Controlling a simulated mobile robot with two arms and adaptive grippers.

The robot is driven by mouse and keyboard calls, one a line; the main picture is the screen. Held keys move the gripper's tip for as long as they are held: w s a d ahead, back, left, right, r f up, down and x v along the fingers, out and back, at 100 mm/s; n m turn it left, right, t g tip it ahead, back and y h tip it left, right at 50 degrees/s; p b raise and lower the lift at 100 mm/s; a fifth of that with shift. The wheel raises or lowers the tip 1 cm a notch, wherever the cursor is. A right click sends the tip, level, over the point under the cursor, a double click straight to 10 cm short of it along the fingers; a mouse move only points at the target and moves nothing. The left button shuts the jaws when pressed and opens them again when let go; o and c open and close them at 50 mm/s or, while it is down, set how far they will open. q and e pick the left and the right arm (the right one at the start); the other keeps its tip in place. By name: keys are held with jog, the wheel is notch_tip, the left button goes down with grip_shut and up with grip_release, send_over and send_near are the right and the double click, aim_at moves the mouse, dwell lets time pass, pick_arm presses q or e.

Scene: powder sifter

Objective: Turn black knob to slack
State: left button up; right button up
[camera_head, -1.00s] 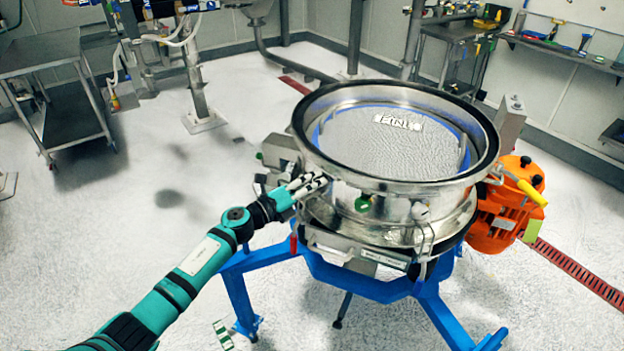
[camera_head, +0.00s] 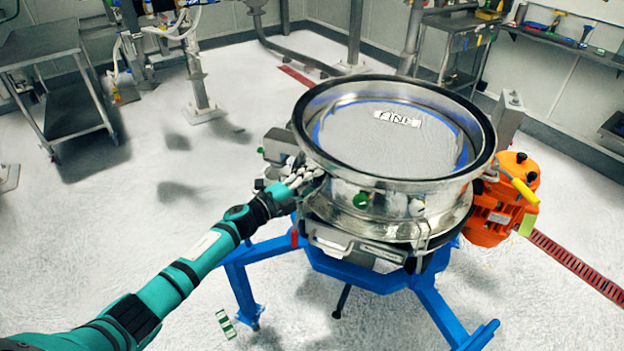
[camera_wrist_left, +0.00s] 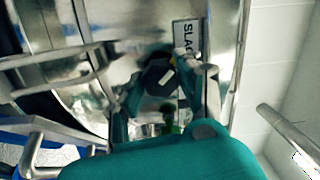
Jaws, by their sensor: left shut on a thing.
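The powder sifter (camera_head: 395,195) is a round steel drum with a mesh top on a blue frame. My left gripper (camera_head: 303,180) reaches its left side, at the drum wall. In the left wrist view, the black knob (camera_wrist_left: 158,77) with a white mark sits between the fingers of my left gripper (camera_wrist_left: 165,90), which is shut on it. A plate reading "SLAC" (camera_wrist_left: 186,45), its end covered, is beside the knob. The knob is hidden behind the gripper in the head view. My right gripper is not in view.
An orange motor (camera_head: 503,205) is attached at the sifter's right. A green round part (camera_head: 361,200) is on the drum wall. A steel cart (camera_head: 42,60) stands at the back left. The floor left of the sifter is mostly clear.

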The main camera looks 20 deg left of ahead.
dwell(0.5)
pick_arm(q)
jog(key=o, duration=1.1)
jog(key=shift+o, duration=0.2)
jog(key=shift+s+a, duration=0.1)
jog(key=v, duration=1.2)
